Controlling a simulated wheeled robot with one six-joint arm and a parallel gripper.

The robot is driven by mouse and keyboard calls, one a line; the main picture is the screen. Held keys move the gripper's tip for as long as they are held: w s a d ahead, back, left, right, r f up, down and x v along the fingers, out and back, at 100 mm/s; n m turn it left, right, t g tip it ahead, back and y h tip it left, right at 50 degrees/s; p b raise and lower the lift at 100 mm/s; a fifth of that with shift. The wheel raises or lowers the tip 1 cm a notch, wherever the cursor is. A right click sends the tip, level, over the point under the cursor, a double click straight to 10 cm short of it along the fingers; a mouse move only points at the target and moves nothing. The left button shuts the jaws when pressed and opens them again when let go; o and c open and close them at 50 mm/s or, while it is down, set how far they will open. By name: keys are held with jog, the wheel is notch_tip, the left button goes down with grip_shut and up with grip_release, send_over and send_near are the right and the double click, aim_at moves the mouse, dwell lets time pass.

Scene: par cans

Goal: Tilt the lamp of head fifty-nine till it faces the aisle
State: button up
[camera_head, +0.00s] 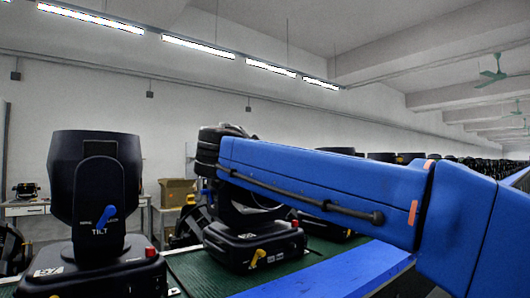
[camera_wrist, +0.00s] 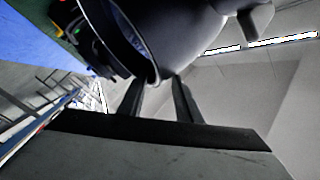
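In the head view a black moving-head lamp (camera_head: 250,196) stands on its base (camera_head: 255,248), partly hidden behind my blue arm. Its base has a yellow lever and a red button; I cannot read its number. In the wrist view a dark round lamp head (camera_wrist: 180,25) with an open, ringed front fills the top middle. My gripper (camera_wrist: 157,82) points at its lower rim, fingers apart with a visible gap. The rim's edge lies at the fingertips; I cannot tell whether it touches them. My gripper is hidden in the head view.
Another black lamp (camera_head: 97,185) stands at the left, with a blue lever marked TILT. A green surface (camera_head: 190,272) lies under the lamps, with a blue strip (camera_head: 330,275) in front. More lamps line up behind my arm. A cardboard box (camera_head: 178,192) is at the back.

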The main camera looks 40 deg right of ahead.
jog(key=shift+w+f, duration=0.1)
jog(key=shift+f, duration=0.15)
jog(key=v, duration=1.7)
jog(key=shift+s+r, duration=0.2)
jog(key=shift+s, duration=0.05)
jog(key=shift+a, duration=0.15)
jog(key=shift+o, duration=0.2)
